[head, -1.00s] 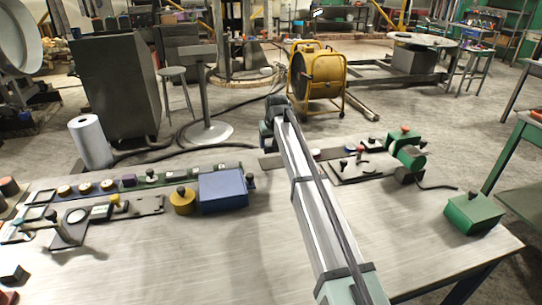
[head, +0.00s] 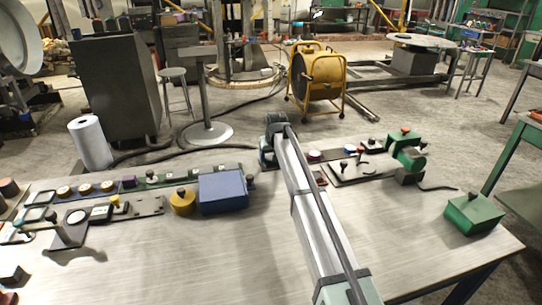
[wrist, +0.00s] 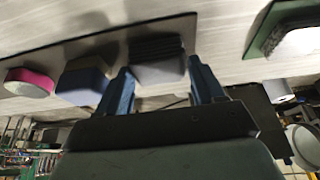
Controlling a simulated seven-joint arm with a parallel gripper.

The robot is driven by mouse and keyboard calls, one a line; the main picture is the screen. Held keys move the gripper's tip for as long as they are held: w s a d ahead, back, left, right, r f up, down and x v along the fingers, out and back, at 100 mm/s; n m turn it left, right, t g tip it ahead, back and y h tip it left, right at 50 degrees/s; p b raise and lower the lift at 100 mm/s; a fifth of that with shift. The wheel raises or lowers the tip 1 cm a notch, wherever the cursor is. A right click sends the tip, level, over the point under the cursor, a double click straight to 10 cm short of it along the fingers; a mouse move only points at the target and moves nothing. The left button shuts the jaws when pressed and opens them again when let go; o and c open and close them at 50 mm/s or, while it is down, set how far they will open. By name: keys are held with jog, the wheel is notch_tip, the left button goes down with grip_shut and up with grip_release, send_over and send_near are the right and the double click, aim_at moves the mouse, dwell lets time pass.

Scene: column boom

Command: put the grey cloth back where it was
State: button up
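I cannot make out a grey cloth for certain in either view. My gripper (wrist: 159,66) shows in the wrist view with its two blue fingers apart. A dark grey block with a ribbed top (wrist: 157,60) lies between and just beyond the fingertips; I cannot tell whether it is cloth, and no firm contact shows. In the head view my arm reaches across the table (head: 175,265) to its back edge, and the wrist end hides most of the gripper and what is under it.
In the wrist view a dark blue block (wrist: 80,84) and a pink button (wrist: 28,83) stand left of the fingers. In the head view a blue box (head: 222,191), a yellow knob (head: 182,202) and a green box (head: 473,213) stand on the table. The front middle is clear.

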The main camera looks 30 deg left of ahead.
jog(key=o, duration=0.4)
jog(key=shift+r, duration=0.1)
jog(key=v, duration=1.2)
